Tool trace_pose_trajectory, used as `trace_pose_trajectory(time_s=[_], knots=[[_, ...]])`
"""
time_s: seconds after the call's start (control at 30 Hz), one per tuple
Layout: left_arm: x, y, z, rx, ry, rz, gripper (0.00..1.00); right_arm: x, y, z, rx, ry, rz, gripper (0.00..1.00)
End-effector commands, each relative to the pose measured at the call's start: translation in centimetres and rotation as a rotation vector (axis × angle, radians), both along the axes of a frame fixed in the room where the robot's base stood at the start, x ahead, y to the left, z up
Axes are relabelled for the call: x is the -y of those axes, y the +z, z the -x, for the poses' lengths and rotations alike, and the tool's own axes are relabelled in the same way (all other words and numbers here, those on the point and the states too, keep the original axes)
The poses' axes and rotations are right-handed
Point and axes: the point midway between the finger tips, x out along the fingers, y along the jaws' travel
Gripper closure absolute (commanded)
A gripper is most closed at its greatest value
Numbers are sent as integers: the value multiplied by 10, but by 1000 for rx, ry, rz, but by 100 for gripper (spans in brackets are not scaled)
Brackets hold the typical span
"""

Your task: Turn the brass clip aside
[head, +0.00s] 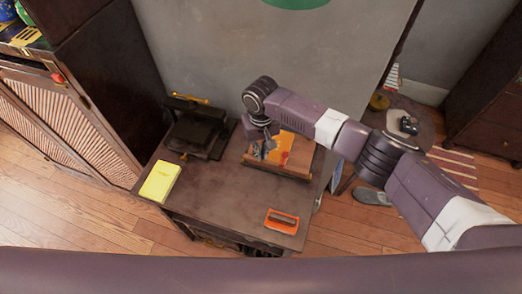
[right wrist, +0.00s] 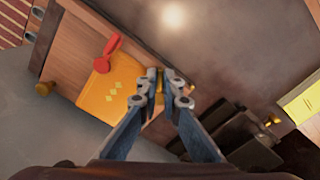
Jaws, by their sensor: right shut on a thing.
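A wooden box (head: 283,155) with an orange panel stands near the back right of the dark table. In the right wrist view the box (right wrist: 70,60) shows close up, with the orange panel (right wrist: 112,88) and a red piece (right wrist: 112,47) on it. My right gripper (head: 268,130) reaches down to the box's left end. In the right wrist view its fingertips (right wrist: 160,85) are together at the edge by the orange panel, shut on a small part. The fingers hide most of that part; it appears to be the brass clip. My left gripper is out of view.
A dark press-like device (head: 195,130) with a brass bar (head: 189,97) stands left of the box. A yellow book (head: 160,181) lies at the table's left edge, an orange object (head: 282,221) at the front right. The table's middle (head: 220,195) is clear.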

Motion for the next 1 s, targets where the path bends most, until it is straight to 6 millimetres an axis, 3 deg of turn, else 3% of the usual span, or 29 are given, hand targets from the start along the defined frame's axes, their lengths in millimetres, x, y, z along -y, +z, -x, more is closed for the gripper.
trace_pose_trajectory(time_s=[0.6,1.0], knots=[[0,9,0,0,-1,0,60,0,0,1,-2,581,-1,100],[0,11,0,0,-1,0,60,0,1,0,0,862,-1,100]])
